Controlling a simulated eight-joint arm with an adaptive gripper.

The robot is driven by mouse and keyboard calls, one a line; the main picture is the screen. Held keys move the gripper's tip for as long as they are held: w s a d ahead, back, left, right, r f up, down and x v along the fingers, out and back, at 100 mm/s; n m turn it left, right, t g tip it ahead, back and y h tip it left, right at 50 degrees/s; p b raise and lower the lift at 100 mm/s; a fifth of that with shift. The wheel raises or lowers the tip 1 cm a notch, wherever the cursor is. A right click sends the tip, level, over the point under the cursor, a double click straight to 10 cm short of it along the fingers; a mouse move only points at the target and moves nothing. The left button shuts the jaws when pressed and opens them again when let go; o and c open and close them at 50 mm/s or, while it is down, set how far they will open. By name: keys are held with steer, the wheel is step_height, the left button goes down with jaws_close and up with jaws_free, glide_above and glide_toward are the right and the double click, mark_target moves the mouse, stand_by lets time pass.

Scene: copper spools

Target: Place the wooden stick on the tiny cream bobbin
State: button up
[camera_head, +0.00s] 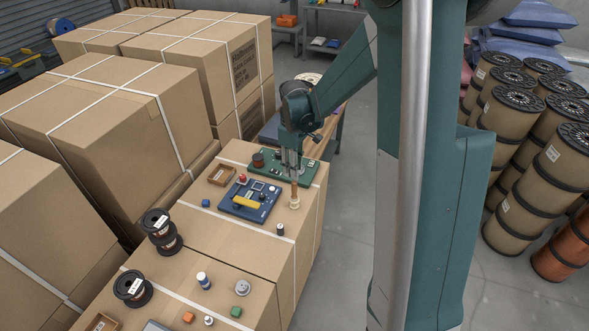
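My gripper (293,176) points down over the near edge of the green board on the strapped cardboard box. It appears shut on the top of a thin brown wooden stick (294,190), which stands upright below the fingers. The tiny cream bobbin (294,205) is on the box top directly under the stick. The stick's lower end meets the bobbin in this view; whether it touches, or sits in the hole, is too small to tell.
A blue panel with a yellow piece (262,204) lies left of the bobbin. A green board (268,168) with a dark spool lies behind it. Dark spools (165,242) stand at the left. The box's right edge is close by.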

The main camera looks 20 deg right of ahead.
steer(key=shift+r, duration=0.1)
stand_by(0.4)
steer(key=s+a+r+m+t, duration=0.25)
steer(key=s+r, duration=0.35)
steer(key=r, duration=0.3)
steer(key=s+a+r+m+t, duration=0.1)
steer(key=s+a+r, duration=0.1)
steer(key=s, duration=0.5)
steer(key=s+a+r+m+t, duration=0.2)
steer(key=s+r, duration=0.3)
steer(key=s, duration=0.3)
steer(key=s+a+r+m+t, duration=0.1)
steer(key=s+a+r+m, duration=0.1)
steer(key=s, duration=0.5)
steer(key=shift+s+a+r+t, duration=0.15)
steer(key=shift+a+r+t, duration=0.2)
steer(key=shift+a+r, duration=0.55)
